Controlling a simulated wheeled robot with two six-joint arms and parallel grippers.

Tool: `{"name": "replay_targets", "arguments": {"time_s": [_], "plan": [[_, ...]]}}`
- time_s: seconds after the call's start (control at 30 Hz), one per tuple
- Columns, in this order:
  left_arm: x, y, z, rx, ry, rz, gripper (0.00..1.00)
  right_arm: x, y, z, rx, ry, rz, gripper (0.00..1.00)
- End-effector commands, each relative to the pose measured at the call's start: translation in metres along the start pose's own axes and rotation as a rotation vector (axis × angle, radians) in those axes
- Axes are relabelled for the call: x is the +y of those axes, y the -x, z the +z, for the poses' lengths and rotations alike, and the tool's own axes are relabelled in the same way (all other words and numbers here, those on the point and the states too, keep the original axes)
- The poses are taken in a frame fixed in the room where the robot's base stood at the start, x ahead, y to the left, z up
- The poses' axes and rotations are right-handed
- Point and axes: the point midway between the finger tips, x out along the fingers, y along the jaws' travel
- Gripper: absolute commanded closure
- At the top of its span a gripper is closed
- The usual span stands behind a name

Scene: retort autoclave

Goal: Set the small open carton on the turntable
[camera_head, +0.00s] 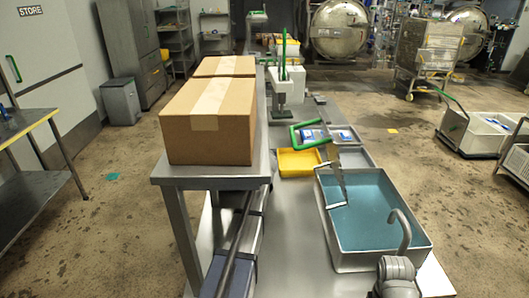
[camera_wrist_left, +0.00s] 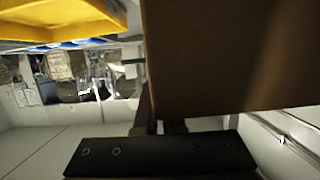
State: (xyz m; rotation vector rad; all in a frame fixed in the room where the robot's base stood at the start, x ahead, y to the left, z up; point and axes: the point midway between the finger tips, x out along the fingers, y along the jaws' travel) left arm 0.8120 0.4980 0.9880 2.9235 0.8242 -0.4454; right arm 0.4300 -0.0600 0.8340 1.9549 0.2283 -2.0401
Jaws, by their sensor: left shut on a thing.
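In the left wrist view a plain brown cardboard surface (camera_wrist_left: 235,55) fills the upper right, very close to the camera; it looks like a side of the small carton. My left gripper (camera_wrist_left: 165,125) is shut at its lower edge, its dark fingers partly hidden. Whether the carton is open at the top cannot be seen. In the head view neither the left gripper nor a small open carton can be made out. I cannot pick out a turntable in either view.
A large taped cardboard box (camera_head: 212,126) stands on a metal table (camera_head: 217,176), with another box (camera_head: 224,66) behind. To the right are a yellow tray (camera_head: 297,162) and a tub of blue-green liquid (camera_head: 346,251). White wheeled bins (camera_head: 472,138) stand far right.

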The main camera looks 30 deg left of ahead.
Motion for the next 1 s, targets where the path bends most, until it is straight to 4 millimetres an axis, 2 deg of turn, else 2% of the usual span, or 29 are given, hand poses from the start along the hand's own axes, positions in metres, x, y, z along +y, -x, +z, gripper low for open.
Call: {"name": "replay_targets", "arguments": {"time_s": [0.17, 0.2, 0.47, 0.83, 1.0], "plan": [[0.000, -0.001, 0.003, 0.000, -0.001, 0.000, 1.00, 0.000, -0.004, 0.000, 0.000, 0.000, 0.000, 1.00], [0.000, -0.001, 0.003, 0.000, 0.000, 0.000, 0.92, 0.000, -0.003, 0.000, 0.000, 0.000, 0.000, 1.00], [0.000, -0.001, 0.002, 0.000, 0.000, 0.000, 0.64, 0.000, -0.002, 0.000, 0.000, 0.000, 0.000, 1.00], [0.000, 0.001, -0.002, 0.000, 0.000, 0.000, 0.64, 0.000, 0.002, 0.000, 0.000, 0.000, 0.000, 1.00], [0.000, 0.019, -0.001, 0.000, -0.001, 0.000, 0.64, 0.001, 0.007, 0.000, 0.000, 0.000, 0.000, 1.00]]}}
